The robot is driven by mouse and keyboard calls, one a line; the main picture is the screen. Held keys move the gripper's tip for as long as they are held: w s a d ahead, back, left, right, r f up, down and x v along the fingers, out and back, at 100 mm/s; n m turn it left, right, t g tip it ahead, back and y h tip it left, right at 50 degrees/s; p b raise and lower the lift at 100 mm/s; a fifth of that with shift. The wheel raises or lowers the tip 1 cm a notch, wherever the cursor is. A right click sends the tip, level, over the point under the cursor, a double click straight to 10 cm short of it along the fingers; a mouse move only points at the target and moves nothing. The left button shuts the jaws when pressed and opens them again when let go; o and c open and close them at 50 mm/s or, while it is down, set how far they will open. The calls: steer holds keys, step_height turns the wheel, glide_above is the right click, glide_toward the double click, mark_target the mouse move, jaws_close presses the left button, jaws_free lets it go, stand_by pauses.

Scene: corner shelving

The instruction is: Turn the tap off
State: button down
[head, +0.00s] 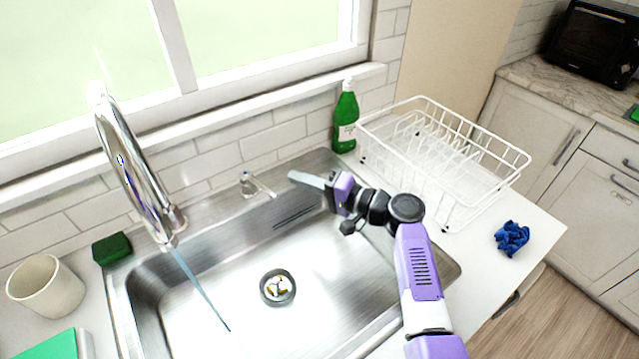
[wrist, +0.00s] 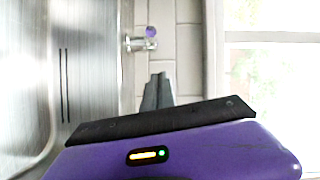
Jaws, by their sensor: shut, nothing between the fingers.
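The chrome tap (head: 137,165) arches over the left side of the steel sink (head: 215,215). A thin bluish stream of water (head: 200,288) runs from its spout into the basin. The small tap lever (head: 258,185) stands on the sink's back rim, right of the spout; it also shows in the wrist view (wrist: 140,42), near the top. My gripper (head: 293,176) is shut and empty above the back rim, just right of the lever and apparently apart from it. Its closed fingers (wrist: 157,90) point toward the lever side in the wrist view.
A green soap bottle (head: 346,118) and a white dish rack (head: 445,160) stand right of the sink. A blue cloth (head: 511,238) lies on the right counter. A green sponge (head: 112,248) and a cream cup (head: 45,287) are at the left. The tiled wall (head: 220,160) closes off the back.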

mark_target(276, 196)
steer(key=shift+s+a+f+p, duration=0.25)
steer(key=shift+s+a+p, duration=0.35)
steer(key=shift+a, duration=0.3)
steer(key=shift+s+a+f+p, duration=0.2)
steer(key=shift+s+a+p, duration=0.35)
steer(key=shift+a, duration=0.35)
steer(key=shift+s, duration=0.1)
steer(key=shift+s+a+f+m+t+h, duration=0.15)
steer(key=shift+s+a+m+t+h, duration=0.45)
steer(key=shift+s, duration=0.3)
steer(key=shift+s+a, duration=0.15)
steer(key=shift+a, duration=0.05)
